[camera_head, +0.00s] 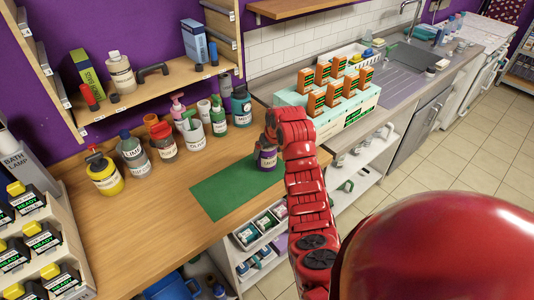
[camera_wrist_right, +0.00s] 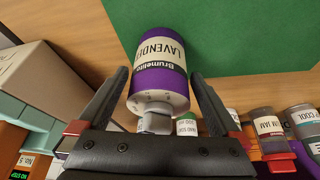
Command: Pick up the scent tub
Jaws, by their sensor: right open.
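The scent tub is a purple and white container with a "LAVENDER" label. In the head view the tub (camera_head: 266,160) stands at the right end of the green mat (camera_head: 225,192), partly hidden by my right arm. In the right wrist view the tub (camera_wrist_right: 160,62) shows large, with its lower part in the picture between the two dark fingers. My right gripper (camera_wrist_right: 160,78) is open, one finger on each side of it. I cannot tell whether the fingers touch it. In the head view my red right arm hides most of this gripper. My left gripper is not in view.
Several bottles and tubs (camera_head: 165,142) stand along the back of the wooden counter (camera_head: 130,225). A pale box with orange cartons (camera_head: 326,98) stands to the right of my arm. A wooden shelf (camera_head: 150,85) hangs above. The left part of the mat is clear.

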